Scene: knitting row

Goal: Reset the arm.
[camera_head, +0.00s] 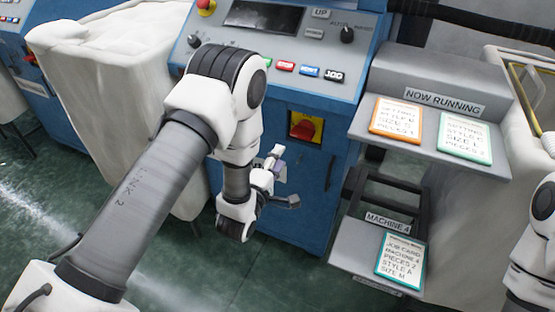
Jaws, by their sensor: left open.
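My left arm (150,200) comes in from the lower left, rises to a bent elbow and folds down to the wrist. My left gripper (284,178) is open and looks empty. It points right in front of the blue cabinet (290,215) of the knitting machine, below the red and yellow rotary switch (306,127). In this view I cannot tell how far it is from the cabinet. Part of my right arm (540,240) shows at the right edge; its gripper is out of view.
The control panel (270,45) has several buttons, a knob and a dark display. Right of it, a grey "NOW RUNNING" shelf (480,155) holds an orange-framed card (397,118) and a green-framed card (465,138). A lower "MACHINE 4" tray (345,255) holds a job card (401,262). Green floor is clear below.

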